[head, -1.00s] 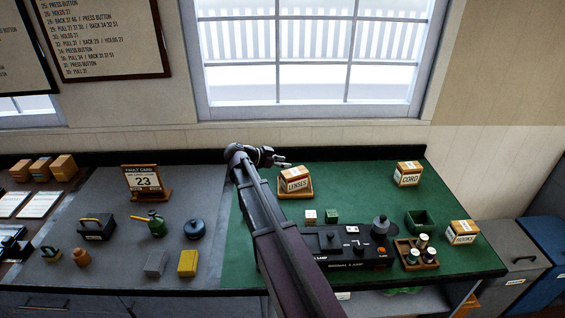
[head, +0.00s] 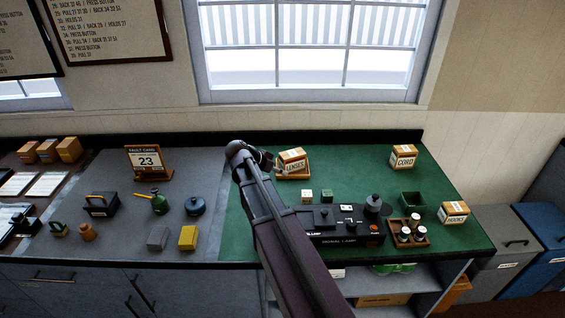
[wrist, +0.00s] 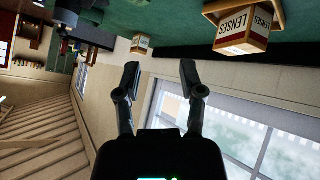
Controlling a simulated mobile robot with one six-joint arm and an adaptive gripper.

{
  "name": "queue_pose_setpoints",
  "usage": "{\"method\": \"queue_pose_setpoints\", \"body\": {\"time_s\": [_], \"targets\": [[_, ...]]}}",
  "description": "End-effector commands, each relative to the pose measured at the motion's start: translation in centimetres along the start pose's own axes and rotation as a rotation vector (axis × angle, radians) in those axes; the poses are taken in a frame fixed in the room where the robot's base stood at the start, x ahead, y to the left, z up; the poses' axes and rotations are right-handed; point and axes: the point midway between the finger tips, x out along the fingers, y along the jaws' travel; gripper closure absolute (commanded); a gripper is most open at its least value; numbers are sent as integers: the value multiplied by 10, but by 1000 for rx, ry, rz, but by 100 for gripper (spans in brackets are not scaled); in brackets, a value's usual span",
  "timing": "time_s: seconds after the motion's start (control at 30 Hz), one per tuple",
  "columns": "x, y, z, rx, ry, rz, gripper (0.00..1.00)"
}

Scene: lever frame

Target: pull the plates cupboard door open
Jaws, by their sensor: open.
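My gripper (wrist: 161,76) is open and empty in the wrist view, its two dark fingers apart. In the head view only a bit of it (head: 267,160) shows past the end of my arm, above the back of the green bench, left of the lenses box. Grey cupboard fronts with dark bar handles (head: 130,286) show under the left part of the bench, far below my gripper. I cannot read a plates label on any front. No door is seen open there, and my gripper touches none. My arm hides part of the bench front.
The green bench top (head: 215,225) holds a lenses box (head: 292,162), a cord box (head: 403,157), a hooks box (head: 453,213), a signal lamp unit (head: 345,222) and a spool tray (head: 408,233). An open shelf (head: 400,284) lies below. Grey (head: 500,240) and blue (head: 545,240) units stand right.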

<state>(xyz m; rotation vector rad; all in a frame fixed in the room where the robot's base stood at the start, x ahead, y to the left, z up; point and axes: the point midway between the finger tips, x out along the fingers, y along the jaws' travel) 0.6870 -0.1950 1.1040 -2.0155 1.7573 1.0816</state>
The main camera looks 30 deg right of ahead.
Motion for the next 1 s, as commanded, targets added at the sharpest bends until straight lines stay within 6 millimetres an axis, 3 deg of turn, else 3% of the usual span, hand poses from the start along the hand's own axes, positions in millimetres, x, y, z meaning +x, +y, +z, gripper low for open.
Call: {"method": "queue_pose_setpoints", "body": {"time_s": [0.27,0.5,0.8,1.0], "targets": [[-16,19,59,-276,-169,-109,49],[-45,40,129,-630,-346,-311,49],[-74,60,186,-924,-450,-537,49],[-76,66,226,-1065,-484,-667,49]]}}
